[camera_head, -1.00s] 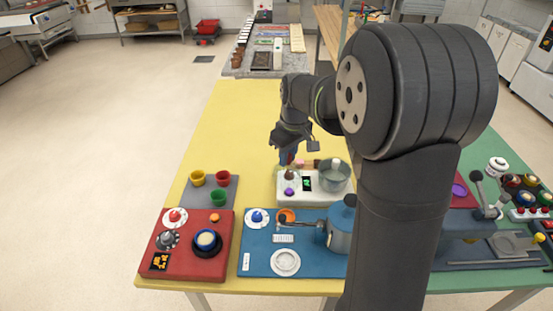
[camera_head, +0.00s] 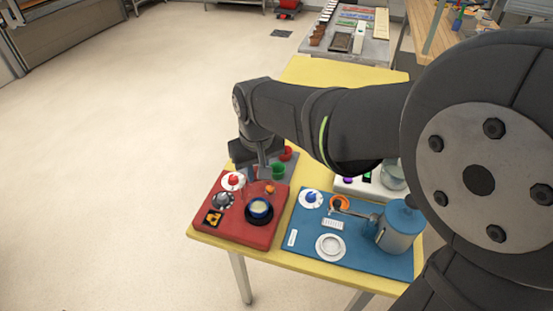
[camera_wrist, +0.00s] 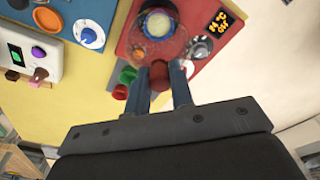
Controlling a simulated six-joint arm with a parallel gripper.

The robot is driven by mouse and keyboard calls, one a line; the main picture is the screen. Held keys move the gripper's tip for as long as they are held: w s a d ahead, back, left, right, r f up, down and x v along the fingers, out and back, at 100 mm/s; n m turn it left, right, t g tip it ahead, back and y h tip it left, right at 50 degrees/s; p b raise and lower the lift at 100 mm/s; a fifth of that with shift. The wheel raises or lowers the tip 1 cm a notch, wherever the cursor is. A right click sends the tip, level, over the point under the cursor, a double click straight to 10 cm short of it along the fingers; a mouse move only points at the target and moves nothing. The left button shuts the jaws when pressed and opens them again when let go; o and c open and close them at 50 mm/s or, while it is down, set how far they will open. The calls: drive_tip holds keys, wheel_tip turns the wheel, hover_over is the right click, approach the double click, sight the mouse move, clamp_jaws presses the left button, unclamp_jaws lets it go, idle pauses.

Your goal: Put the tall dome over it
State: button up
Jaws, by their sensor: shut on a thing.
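My gripper (camera_wrist: 160,88) is shut on a dark red knob (camera_wrist: 158,75). A clear, see-through dome (camera_wrist: 140,48) shows just beyond the knob in the wrist view. The dome's outline overlaps a round pale-filled pan (camera_wrist: 158,22) on the red station; how far above it the dome is, I cannot tell. In the head view the pan (camera_head: 260,207) sits in a black ring near the red station's front right. My gripper (camera_head: 262,163) is over that station's back edge there, and the dome is too faint to make out.
The red station (camera_head: 247,232) carries a red-knobbed white dial (camera_head: 233,181), a grey knob (camera_head: 223,201) and a display (camera_head: 214,218). Green (camera_head: 278,171) and red (camera_head: 286,153) cups stand behind it. A blue station (camera_head: 300,240) with a kettle-like pot (camera_head: 398,225) lies to the right.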

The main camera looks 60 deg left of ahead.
sight(257, 189)
drive_tip(key=shift+s+f, duration=0.15)
drive_tip(key=shift+f, duration=3.05)
drive_tip(key=shift+f, duration=0.15)
drive_tip(key=o, duration=1.4)
drive_tip(key=shift+d, duration=0.1)
drive_tip(key=shift+o, duration=0.2)
drive_tip(key=shift+r, duration=3.5)
clamp_jaws()
